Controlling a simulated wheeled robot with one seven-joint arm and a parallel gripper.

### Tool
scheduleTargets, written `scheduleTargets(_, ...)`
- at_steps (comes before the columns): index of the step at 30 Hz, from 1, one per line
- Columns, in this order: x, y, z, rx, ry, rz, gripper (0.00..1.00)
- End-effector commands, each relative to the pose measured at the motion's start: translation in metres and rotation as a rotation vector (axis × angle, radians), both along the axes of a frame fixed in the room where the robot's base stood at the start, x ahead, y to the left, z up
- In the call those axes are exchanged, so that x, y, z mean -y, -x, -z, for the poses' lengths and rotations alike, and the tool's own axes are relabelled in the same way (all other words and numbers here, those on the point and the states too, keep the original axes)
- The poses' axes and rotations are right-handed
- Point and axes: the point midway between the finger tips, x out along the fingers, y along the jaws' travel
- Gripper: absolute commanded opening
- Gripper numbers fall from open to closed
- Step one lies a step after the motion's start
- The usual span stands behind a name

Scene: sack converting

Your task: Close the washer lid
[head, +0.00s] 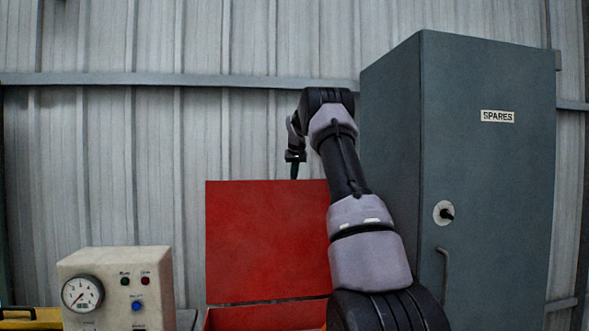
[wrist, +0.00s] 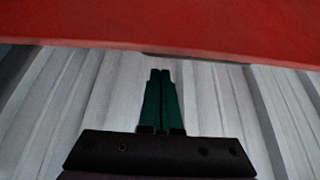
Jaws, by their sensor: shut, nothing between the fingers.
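The washer is a red box (head: 262,318) at the bottom centre of the head view, mostly cut off by the frame's lower edge. Its red lid (head: 262,240) stands open and upright in front of the wall. In the wrist view the lid (wrist: 170,22) fills the top as a red band. My gripper (head: 294,177) points down at the lid's top edge, right of its middle. In the wrist view its dark green fingers (wrist: 161,72) are together and empty, with the tips just short of the red band. I cannot tell whether they touch the lid.
A grey SPARES cabinet (head: 490,190) stands right of my arm. A beige control box (head: 115,285) with a gauge and buttons is left of the washer. A corrugated wall (head: 200,130) with a horizontal rail is behind. Space above the control box is clear.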

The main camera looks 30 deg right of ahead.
Motion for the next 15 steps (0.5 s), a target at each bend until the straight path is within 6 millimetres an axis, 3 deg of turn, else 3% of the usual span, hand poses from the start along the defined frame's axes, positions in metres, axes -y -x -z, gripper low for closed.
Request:
scheduleTargets(6, -0.008, 0.028, -0.010, 0.004, 0.000, 0.000, 0.00)
scheduleTargets(15, -0.011, 0.037, -0.011, 0.003, 0.000, 0.000, 0.00)
